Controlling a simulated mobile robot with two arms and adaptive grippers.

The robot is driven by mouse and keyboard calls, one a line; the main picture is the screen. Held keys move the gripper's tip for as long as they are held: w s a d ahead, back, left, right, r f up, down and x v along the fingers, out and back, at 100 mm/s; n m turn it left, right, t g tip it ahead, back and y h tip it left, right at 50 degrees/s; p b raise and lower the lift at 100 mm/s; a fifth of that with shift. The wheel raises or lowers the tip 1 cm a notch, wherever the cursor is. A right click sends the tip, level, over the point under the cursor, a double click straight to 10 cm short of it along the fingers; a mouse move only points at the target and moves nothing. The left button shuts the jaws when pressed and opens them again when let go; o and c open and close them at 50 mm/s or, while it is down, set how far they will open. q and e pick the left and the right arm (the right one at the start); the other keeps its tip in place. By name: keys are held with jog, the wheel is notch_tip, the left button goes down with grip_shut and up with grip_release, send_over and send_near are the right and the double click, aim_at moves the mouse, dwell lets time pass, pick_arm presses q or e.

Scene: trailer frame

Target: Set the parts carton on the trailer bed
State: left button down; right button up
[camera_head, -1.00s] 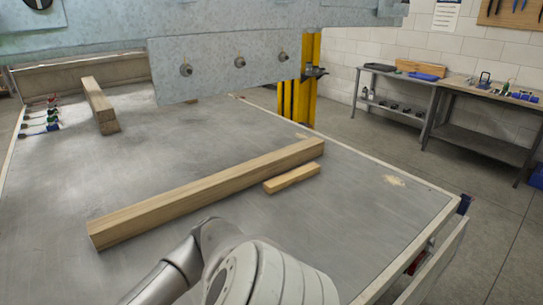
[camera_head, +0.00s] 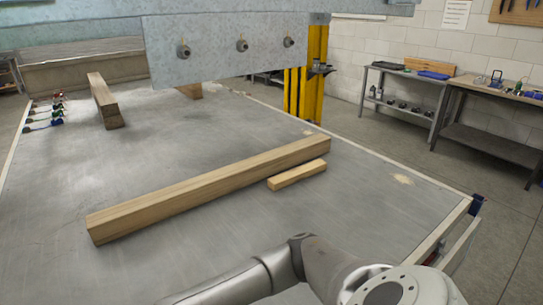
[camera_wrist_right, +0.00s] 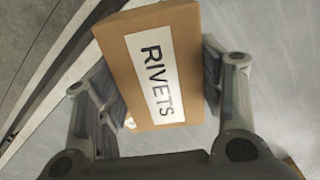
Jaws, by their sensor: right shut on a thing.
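The parts carton (camera_wrist_right: 158,70) is a brown cardboard box with a white label reading RIVETS, seen in the right wrist view. My right gripper (camera_wrist_right: 160,84) is shut on it, with one finger on each side. The grey metal trailer bed (camera_head: 150,155) fills the middle of the head view. It also shows behind the carton in the right wrist view (camera_wrist_right: 275,60). I cannot tell the gap between carton and bed. Neither the carton nor any gripper shows in the head view, only part of my arm at the bottom.
A long timber (camera_head: 205,190) crosses the bed, with a short wood block (camera_head: 297,175) beside it. Another timber (camera_head: 104,100) and coloured straps (camera_head: 45,115) lie at the far left. A steel beam plate (camera_head: 220,48) hangs over the back. The bed's front right is clear.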

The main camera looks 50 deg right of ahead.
jog(key=a+m+b, duration=0.3)
jog(key=a+m, duration=0.4)
jog(key=m, duration=0.1)
jog(key=shift+w+a, duration=0.2)
jog(key=shift+w, duration=0.05)
jog(key=shift+w+f, duration=0.1)
jog(key=shift+f, duration=0.05)
jog(key=w+d+f+b, duration=0.2)
jog(key=w+d+f, duration=0.2)
jog(key=w+d+f+b, duration=0.2)
jog(key=w+d+f, duration=0.2)
jog(key=d, duration=0.1)
jog(key=shift+w+f+b, duration=0.2)
jog(key=shift+w+b, duration=0.05)
jog(key=shift+b, duration=0.1)
jog(key=shift+w+d+f, duration=0.2)
jog(key=shift+w+f, duration=0.15)
jog(key=shift+w+d+f+b, duration=0.1)
jog(key=shift+d+f+b, duration=0.05)
jog(key=shift+f+b, duration=0.15)
notch_tip(320, 180, down, 3)
jog(key=shift+w+d+f+b, duration=0.1)
jog(key=shift+d+f+b, duration=0.05)
jog(key=shift+b, duration=0.75)
